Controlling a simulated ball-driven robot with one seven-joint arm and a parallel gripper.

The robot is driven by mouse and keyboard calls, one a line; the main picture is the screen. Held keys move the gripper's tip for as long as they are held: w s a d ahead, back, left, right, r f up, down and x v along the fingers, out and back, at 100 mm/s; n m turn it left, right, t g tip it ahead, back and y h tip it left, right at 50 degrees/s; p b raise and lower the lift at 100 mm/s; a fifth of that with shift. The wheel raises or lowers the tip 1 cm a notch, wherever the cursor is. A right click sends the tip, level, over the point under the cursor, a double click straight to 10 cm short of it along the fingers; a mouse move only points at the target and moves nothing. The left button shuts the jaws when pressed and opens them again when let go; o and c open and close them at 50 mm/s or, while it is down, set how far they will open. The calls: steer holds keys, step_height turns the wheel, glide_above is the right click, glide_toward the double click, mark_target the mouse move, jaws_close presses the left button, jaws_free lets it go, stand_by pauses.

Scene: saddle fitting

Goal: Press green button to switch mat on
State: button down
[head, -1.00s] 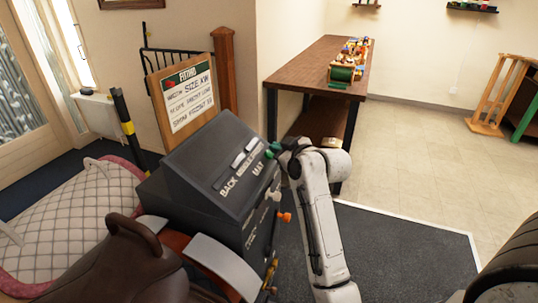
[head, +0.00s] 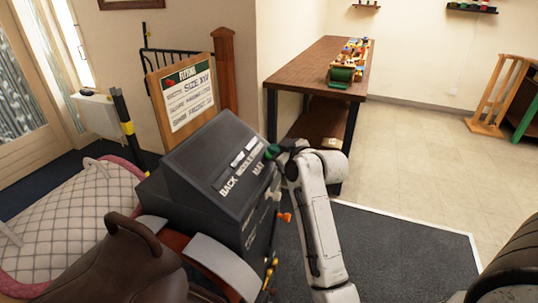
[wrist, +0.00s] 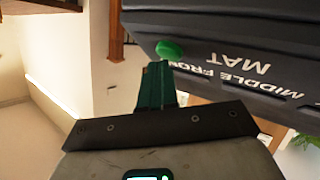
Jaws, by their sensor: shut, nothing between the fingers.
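The dark console (head: 195,150) has a sloped face with white labels including BACK, MIDDLE and MAT. In the wrist view the console (wrist: 255,35) is upside down, and the round green button (wrist: 169,49) sits at its edge near the MAT label. My gripper (wrist: 158,68) has green fingers, shut and empty, with tips right by the button. I cannot tell whether they touch it. In the head view my gripper (head: 272,151) is at the console's upper right edge, where green finger and green button are hard to tell apart.
A brown saddle (head: 125,255) stands in front of the console, with a quilted pad (head: 60,215) at left. A sign board (head: 185,95) stands behind. A wooden table (head: 310,65) with small items is at the back.

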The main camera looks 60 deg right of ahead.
steer(key=shift+s+r+p, duration=0.55)
steer(key=shift+r+p, duration=0.2)
steer(key=shift+p, duration=0.15)
steer(key=shift+r, duration=0.1)
steer(key=s+r+p, duration=0.2)
steer(key=r+p, duration=0.1)
steer(key=s+r+p, duration=0.1)
steer(key=p, duration=0.1)
steer(key=shift+s+d+r, duration=0.15)
steer(key=shift+r, duration=0.25)
stand_by(0.4)
